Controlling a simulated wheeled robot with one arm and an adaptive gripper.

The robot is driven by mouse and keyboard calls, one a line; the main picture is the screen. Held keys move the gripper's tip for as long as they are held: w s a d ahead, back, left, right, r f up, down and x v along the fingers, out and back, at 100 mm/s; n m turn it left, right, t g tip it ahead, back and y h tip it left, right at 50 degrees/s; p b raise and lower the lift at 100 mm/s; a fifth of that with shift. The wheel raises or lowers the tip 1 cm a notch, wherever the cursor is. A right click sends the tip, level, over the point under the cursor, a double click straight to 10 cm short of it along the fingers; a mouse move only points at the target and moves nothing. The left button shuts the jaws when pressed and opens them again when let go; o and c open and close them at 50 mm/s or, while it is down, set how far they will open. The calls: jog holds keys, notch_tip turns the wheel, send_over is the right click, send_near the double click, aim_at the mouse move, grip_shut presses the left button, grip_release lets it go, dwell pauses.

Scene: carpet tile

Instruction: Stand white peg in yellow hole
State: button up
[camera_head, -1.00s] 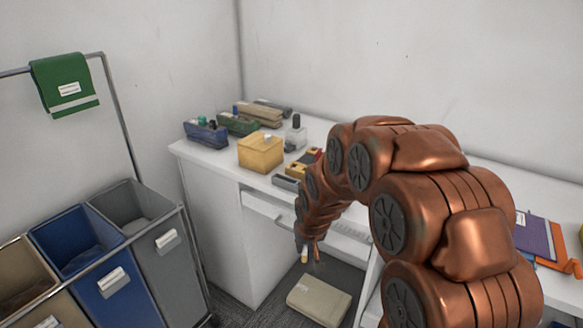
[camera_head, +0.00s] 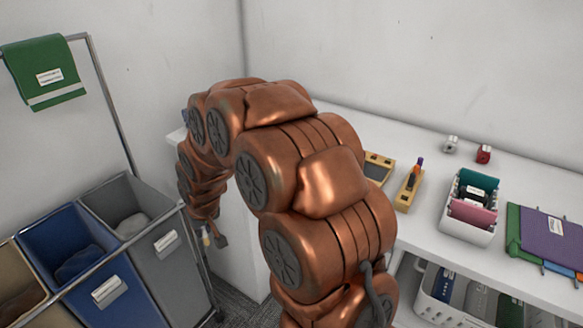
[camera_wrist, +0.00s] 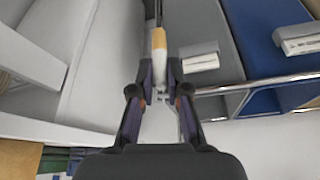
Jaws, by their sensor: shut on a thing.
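My gripper (camera_wrist: 159,76) is shut on a slim peg (camera_wrist: 158,64), white with a tan band, which sticks out beyond the fingertips. In the head view my gripper (camera_head: 212,240) hangs low in front of the white desk, close to the grey bin, with the pale peg (camera_head: 206,237) at its end. The far end of the peg is hard to make out. No yellow hole can be made out now; my arm hides the left part of the desk top, where a yellow box stood in the earlier frame.
The grey bin (camera_head: 150,245) and blue bin (camera_head: 80,245) stand close to the left of my gripper, on a metal-railed frame. On the desk (camera_head: 350,125), a wooden holder (camera_head: 404,200) with an upright purple-orange thing and a white caddy (camera_head: 468,232) stand to the right.

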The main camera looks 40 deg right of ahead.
jog(key=s+d+r+n+y, duration=0.1)
jog(key=s+d+r, duration=0.35)
jog(key=d, duration=0.35)
jog(key=s+d+r+n, duration=0.1)
jog(key=s+d+r, duration=0.2)
jog(key=d+r, duration=0.4)
jog(key=s+d+r+n+p, duration=0.25)
jog(key=s+d+r, duration=0.35)
jog(key=s+d, duration=0.55)
jog(key=shift+y, duration=0.4)
jog(key=shift+w+d+f+p, duration=0.7)
jog(key=shift+w+d+p, duration=0.3)
jog(key=shift+w+d, duration=0.8)
jog(key=shift+w+d+f+p, duration=0.75)
jog(key=shift+w+d+p, duration=0.3)
jog(key=shift+w, duration=1.25)
jog(key=shift+w+d+f+p, duration=0.7)
jog(key=shift+w+d+p, duration=0.2)
jog(key=shift+w+d, duration=0.95)
jog(key=shift+w+a+f, duration=0.2)
jog(key=shift+a+f, duration=0.05)
jog(key=shift+f, duration=0.1)
jog(key=shift+f, duration=0.2)
jog(key=o, duration=0.7)
jog(key=shift+o, duration=0.2)
